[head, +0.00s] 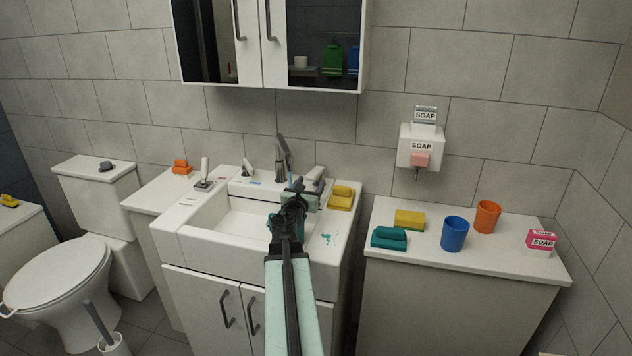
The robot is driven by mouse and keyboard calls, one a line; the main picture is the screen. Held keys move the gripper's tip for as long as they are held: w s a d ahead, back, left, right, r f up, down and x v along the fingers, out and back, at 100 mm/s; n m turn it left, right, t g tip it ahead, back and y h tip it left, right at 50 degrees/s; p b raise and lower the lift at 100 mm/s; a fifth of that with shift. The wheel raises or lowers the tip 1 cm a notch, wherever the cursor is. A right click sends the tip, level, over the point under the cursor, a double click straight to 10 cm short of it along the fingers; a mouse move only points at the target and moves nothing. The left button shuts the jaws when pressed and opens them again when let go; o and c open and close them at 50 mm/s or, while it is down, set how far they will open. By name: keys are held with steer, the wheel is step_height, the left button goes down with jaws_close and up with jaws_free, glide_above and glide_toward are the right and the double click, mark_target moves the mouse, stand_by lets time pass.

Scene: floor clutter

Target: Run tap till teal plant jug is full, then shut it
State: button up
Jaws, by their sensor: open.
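The grey tap (281,158) stands at the back of the white sink (205,227), with its spout above the basin. A small white lever (247,170) stands to its left. A pale fitting (314,182) shows to its right, partly behind my gripper. My gripper (291,194) is open, over the right part of the basin in front of the tap, and my arm runs up from the bottom. A small teal patch (270,222) shows at the left edge of my gripper; it may be the jug, mostly hidden. I cannot tell the water level or whether water runs.
A mirror cabinet (268,50) hangs above.

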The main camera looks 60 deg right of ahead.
mark_target(314, 172)
steer(key=shift+w, duration=0.3)
steer(key=shift+w+d, duration=0.15)
steer(key=shift+d, duration=0.2)
steer(key=d, duration=0.2)
steer(key=w+d, duration=0.1)
steer(key=d, duration=0.3)
steer(key=shift+w+d, duration=0.25)
steer(key=shift+d, duration=0.05)
jaws_close()
steer(key=shift+a, duration=0.1)
stand_by(0.5)
